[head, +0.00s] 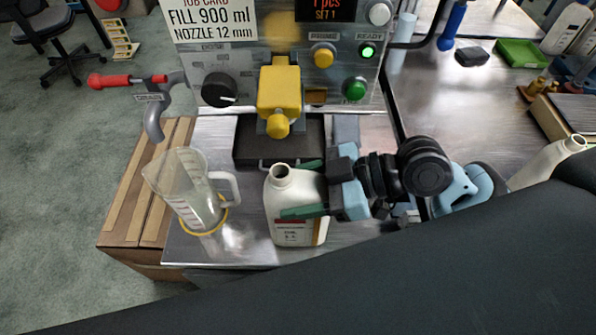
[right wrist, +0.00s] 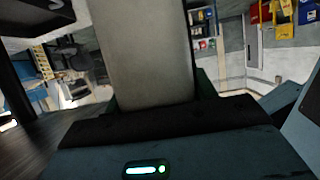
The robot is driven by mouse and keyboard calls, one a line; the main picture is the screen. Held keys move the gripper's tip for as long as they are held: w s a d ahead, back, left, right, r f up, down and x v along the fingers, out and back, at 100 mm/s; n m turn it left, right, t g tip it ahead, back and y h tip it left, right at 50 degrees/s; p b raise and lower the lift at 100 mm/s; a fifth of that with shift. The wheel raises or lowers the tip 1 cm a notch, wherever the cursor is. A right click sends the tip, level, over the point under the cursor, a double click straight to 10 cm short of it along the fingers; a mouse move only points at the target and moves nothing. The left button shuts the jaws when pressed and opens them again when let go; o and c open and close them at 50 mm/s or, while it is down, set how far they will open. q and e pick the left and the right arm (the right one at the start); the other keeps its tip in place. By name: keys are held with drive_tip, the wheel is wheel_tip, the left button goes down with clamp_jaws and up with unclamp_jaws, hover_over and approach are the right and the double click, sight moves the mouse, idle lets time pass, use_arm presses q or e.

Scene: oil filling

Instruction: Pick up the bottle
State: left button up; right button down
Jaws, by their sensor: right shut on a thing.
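The white bottle (head: 283,193) with an open neck stands upright on the metal table, left of my right gripper. My right gripper (head: 303,188) comes in from the right and its green fingers are shut on the bottle's body. In the right wrist view the bottle (right wrist: 145,55) fills the middle as a pale, blurred wall between the fingers. The bottle's lower label is partly visible below the near finger. I cannot tell whether the base touches the table. My left gripper is not in view.
A clear measuring jug (head: 188,190) stands left of the bottle. The filling machine (head: 250,78) with a yellow nozzle (head: 279,95) rises behind, above a dark plate (head: 255,150). Another white bottle (head: 546,163) is at the right, partly hidden by my dark arm.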

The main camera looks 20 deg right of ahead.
sight(299, 226)
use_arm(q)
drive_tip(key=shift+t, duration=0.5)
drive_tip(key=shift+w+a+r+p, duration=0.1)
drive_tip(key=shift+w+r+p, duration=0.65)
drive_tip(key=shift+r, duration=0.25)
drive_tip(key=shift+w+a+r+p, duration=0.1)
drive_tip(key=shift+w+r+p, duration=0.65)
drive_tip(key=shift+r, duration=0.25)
use_arm(e)
drive_tip(key=s+a, duration=0.3)
drive_tip(key=s, duration=0.8)
drive_tip(key=shift+r, duration=0.15)
drive_tip(key=shift+a, duration=0.1)
